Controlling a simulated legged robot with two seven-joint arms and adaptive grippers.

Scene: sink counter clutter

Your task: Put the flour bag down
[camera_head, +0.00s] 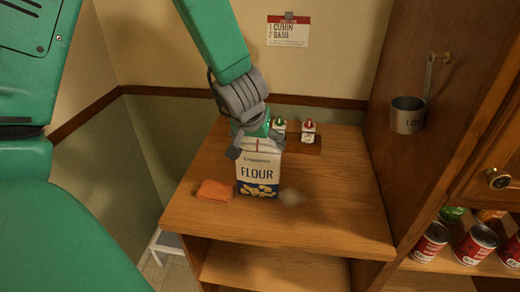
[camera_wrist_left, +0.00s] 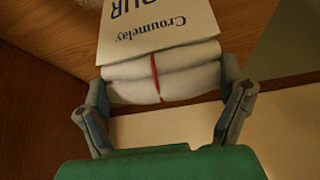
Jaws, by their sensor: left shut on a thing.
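The white flour bag (camera_head: 258,172) with a blue lower band stands upright on the wooden counter (camera_head: 335,205), or just over it; I cannot tell if its base touches. My left gripper (camera_head: 256,146) comes down from above and is shut on the bag's folded top. In the left wrist view, the two fingers (camera_wrist_left: 166,100) sit on either side of the rolled top of the flour bag (camera_wrist_left: 160,68), which has a red line down it. My right gripper is not in view.
Two small shakers (camera_head: 308,132) stand behind. A metal cup (camera_head: 407,115) hangs on the right cabinet wall. The counter's right side is clear.

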